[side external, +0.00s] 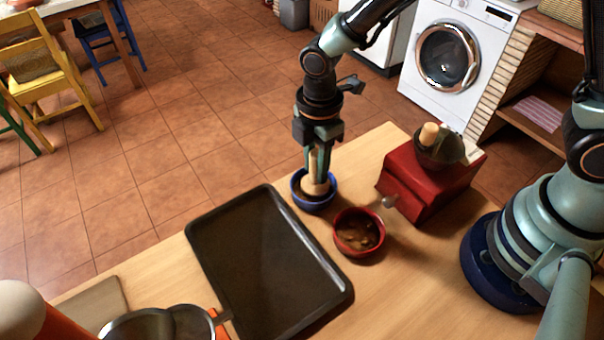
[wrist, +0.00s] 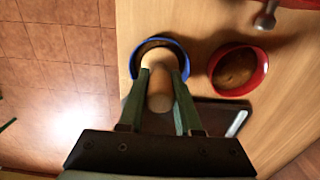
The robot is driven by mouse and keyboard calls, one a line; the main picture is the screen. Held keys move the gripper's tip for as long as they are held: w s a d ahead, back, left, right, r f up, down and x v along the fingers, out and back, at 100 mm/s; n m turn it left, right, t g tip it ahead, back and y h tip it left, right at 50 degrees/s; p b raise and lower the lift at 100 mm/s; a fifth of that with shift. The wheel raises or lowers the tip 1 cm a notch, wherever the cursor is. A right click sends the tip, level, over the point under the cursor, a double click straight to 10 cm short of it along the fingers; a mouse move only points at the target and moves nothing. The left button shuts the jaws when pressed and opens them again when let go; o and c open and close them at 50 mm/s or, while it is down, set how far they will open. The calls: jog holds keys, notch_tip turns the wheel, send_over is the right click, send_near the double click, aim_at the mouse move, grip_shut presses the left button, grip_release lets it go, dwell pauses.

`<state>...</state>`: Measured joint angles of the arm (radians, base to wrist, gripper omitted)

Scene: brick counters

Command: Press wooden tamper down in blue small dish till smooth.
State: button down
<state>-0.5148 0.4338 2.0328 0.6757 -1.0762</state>
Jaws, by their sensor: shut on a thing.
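The wooden tamper (side external: 315,185) is upright, with its wide foot inside the blue small dish (side external: 331,201). My gripper (side external: 317,172) is shut on the tamper's handle from above. In the wrist view, the fingers of my gripper (wrist: 160,98) stand on both sides of the tamper (wrist: 160,92). The blue dish (wrist: 184,55) shows beyond them, with dark contents around the tamper's foot. The foot hides most of the contents, and I cannot tell how smooth they are.
A red bowl (side external: 338,237) with brown contents stands right beside the blue dish. A red grinder box (side external: 430,185) with a knob stands to the right. A dark tray (side external: 265,265) lies to the left. Pans (side external: 150,322) and a board (side external: 92,300) are at the front left.

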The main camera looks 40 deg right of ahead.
jog(key=shift+f, duration=0.85)
jog(key=shift+r, duration=0.1)
jog(key=shift+r, duration=0.9)
jog(key=shift+w+a, duration=0.2)
jog(key=shift+w, duration=0.05)
